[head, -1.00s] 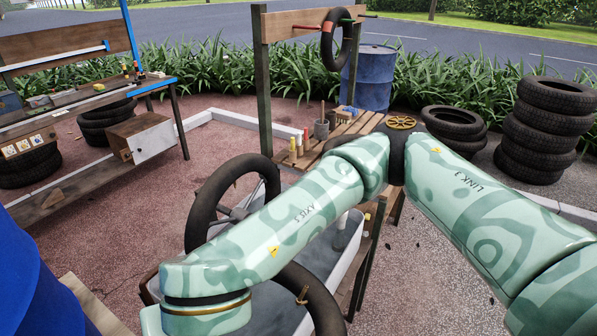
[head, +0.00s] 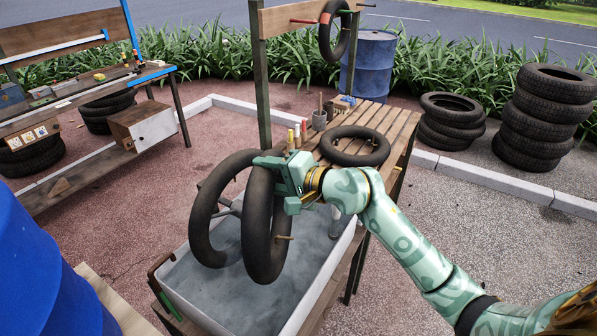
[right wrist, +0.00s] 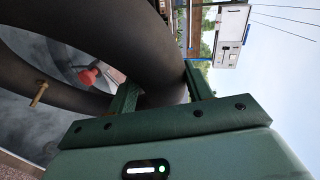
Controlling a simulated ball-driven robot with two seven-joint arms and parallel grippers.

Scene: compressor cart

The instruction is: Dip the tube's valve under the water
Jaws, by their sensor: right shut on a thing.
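A dark inner tube (head: 263,235) hangs upright and tilted over the grey water trough (head: 325,290). My right gripper (head: 277,177) is shut on its top; the two arcs appear to meet there. A short brass valve (head: 284,237) juts from the near arc, above the water (head: 305,262) in the picture. In the right wrist view the fingers (right wrist: 160,95) straddle the tube (right wrist: 130,40), and the brass valve (right wrist: 38,93) shows on the lower arc. I cannot tell whether the tube's bottom touches the water. My left gripper is out of view.
Another tube (head: 360,145) lies on the slatted bench (head: 392,125) behind the trough. Small bottles and a grey cup (head: 319,120) stand beside it. Tyre stacks (head: 545,120) stand at right, a workbench (head: 85,95) at left. A red knob (right wrist: 88,77) shows behind the tube.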

